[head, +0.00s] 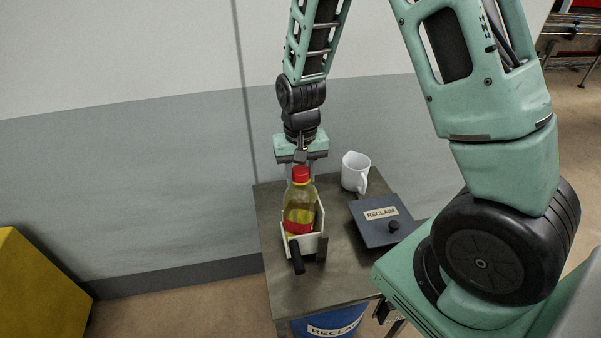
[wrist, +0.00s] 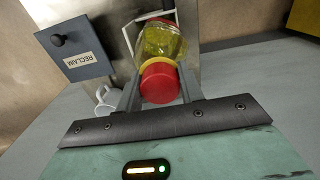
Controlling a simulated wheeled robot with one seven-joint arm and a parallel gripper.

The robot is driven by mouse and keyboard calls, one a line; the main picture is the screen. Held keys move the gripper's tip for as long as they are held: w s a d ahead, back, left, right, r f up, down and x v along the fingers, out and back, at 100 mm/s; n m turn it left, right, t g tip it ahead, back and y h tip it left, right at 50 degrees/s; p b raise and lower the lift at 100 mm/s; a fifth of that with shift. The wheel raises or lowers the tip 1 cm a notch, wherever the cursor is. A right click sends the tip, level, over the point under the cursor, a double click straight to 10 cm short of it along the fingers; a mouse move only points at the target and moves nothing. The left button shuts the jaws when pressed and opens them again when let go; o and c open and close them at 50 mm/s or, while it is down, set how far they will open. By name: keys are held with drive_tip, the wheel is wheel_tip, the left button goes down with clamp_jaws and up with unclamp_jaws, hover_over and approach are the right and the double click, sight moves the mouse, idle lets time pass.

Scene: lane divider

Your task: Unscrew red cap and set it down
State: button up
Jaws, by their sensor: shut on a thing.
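The red cap (head: 300,174) sits on top of an upright clear bottle (head: 299,205) with yellow liquid and a red band low on its side. The bottle stands in a pale holder (head: 309,245) with a black handle. My gripper (head: 301,162) points down over the bottle from above. In the wrist view its two fingers lie on either side of the red cap (wrist: 160,82), shut on it. A yellow ring shows just under the cap. Whether the cap is loose on the neck cannot be told.
A white mug (head: 354,172) stands at the back right of the bottle on the dark table (head: 281,285). A grey lid marked RECLAIM (head: 373,224) with a black knob lies to the right. A blue RECLAIM container (head: 337,324) is below the front edge. Bare tabletop shows in front.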

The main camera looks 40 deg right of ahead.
drive_tip(key=o, duration=0.5)
drive_tip(key=shift+m+p, duration=0.35)
drive_tip(key=shift+m, duration=0.45)
drive_tip(key=shift+r+m+p, duration=0.15)
drive_tip(key=shift+m+p, duration=0.35)
drive_tip(key=shift+m, duration=0.2)
drive_tip(key=shift+m+p, duration=0.5)
drive_tip(key=shift+m, duration=0.5)
